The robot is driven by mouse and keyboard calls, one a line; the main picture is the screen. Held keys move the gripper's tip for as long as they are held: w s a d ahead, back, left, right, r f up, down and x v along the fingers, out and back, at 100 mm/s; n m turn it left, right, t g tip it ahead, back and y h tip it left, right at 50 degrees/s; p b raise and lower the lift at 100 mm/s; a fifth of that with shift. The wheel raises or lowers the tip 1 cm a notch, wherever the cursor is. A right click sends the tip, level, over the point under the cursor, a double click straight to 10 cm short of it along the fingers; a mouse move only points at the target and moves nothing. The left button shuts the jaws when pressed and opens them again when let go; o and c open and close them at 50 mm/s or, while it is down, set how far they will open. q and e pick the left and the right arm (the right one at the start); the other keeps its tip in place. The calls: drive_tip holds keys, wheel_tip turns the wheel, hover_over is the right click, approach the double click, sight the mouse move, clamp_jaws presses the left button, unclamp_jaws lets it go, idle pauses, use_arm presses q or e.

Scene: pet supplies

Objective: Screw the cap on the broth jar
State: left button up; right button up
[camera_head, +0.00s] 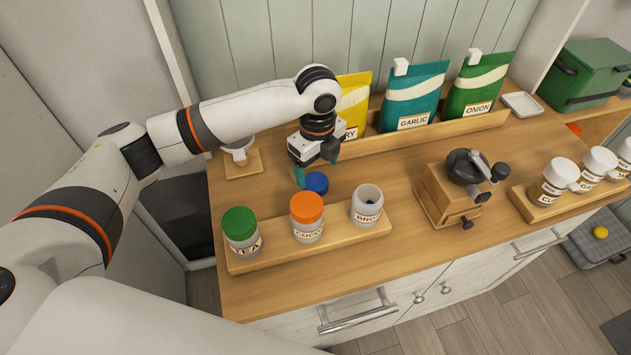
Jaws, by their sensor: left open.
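The broth jar (366,206) stands uncapped in the right part of a low wooden tray (262,260), its label partly readable as "BRO". A blue cap (317,183) lies on the counter behind the tray, left of the broth jar. My left gripper (313,179) points down from above at the blue cap, with its teal fingers beside it. The gripper is open; whether a finger touches the cap cannot be told. The far finger is partly hidden. My right gripper does not show.
A green-lidded tea jar (241,232) and an orange-lidded jar (307,216) share the tray. A grinder (452,190) stands to the right. Yellow, teal and green bags stand in a rack behind. White-capped jars (553,181) stand far right. Counter between tray and rack is mostly clear.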

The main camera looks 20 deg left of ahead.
sight(317, 182)
use_arm(q)
drive_tip(key=shift+f, duration=0.1)
drive_tip(key=shift+f, duration=0.4)
drive_tip(key=f, duration=0.2)
drive_tip(key=f+p, duration=0.1)
drive_tip(key=f, duration=0.1)
drive_tip(key=shift+w+a+f, duration=0.1)
drive_tip(key=shift+w, duration=0.1)
drive_tip(key=c, duration=1)
drive_tip(key=shift+r+b, duration=0.6)
drive_tip(key=shift+r, duration=4.45)
drive_tip(key=shift+c, duration=0.2)
